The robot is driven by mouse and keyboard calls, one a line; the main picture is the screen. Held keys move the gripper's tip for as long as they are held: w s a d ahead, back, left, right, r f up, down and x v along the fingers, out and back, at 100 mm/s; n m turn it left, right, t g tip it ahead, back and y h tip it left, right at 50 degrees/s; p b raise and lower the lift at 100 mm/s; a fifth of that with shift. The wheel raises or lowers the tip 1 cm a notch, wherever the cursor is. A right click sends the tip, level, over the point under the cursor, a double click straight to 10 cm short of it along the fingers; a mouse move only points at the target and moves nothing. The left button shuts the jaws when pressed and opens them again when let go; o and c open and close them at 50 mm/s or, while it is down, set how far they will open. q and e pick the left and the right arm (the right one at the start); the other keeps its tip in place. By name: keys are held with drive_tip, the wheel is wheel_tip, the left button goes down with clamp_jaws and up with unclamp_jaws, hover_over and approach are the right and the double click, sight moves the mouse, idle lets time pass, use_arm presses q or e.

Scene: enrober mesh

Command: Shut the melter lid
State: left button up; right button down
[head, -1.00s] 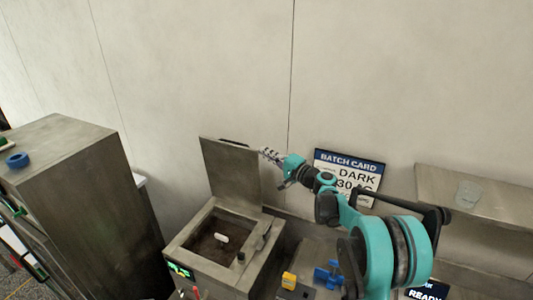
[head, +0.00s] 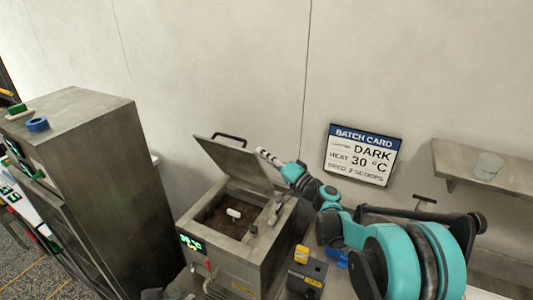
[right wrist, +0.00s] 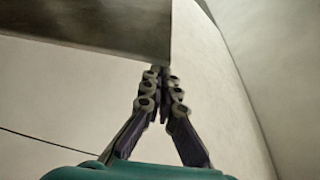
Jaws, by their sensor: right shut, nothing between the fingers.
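The melter (head: 245,258) is a steel box with an open top and dark brown contents, on which a small white piece (head: 234,213) lies. Its lid (head: 238,160) is tilted partway down over the rear of the opening, with a dark handle (head: 230,137) at its upper edge. My right gripper (head: 262,153) is shut and empty at the lid's right edge, partly behind it. In the right wrist view the shut fingertips (right wrist: 160,72) meet at the lower edge of the grey lid (right wrist: 100,25); they look to be touching it.
A tall steel cabinet (head: 85,170) with a blue ring (head: 37,125) on top stands left. A batch card sign (head: 362,155) hangs on the wall. A shelf (head: 480,167) holds a clear cup (head: 488,165). A yellow-topped grey box (head: 306,272) sits right of the melter.

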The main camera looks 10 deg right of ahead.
drive_tip(key=shift+s+a+f+n+b, duration=0.2)
drive_tip(key=shift+s+a+f, duration=0.1)
drive_tip(key=shift+s, duration=0.15)
drive_tip(key=shift+s+a+f+n+b, duration=0.2)
drive_tip(key=shift+s+a+f, duration=0.1)
drive_tip(key=shift+s, duration=0.1)
drive_tip(key=s+a+f+n+y+b, duration=0.1)
drive_tip(key=s+a+f+n+b, duration=0.2)
drive_tip(key=s+f+b, duration=0.2)
drive_tip(key=s+a+f+n+y+b, duration=0.2)
drive_tip(key=s+a+f+n+b, duration=0.1)
drive_tip(key=f+b, duration=0.5)
drive_tip(key=shift+s+a+f+n+g, duration=0.4)
drive_tip(key=shift+s+f, duration=0.35)
drive_tip(key=shift+s, duration=0.4)
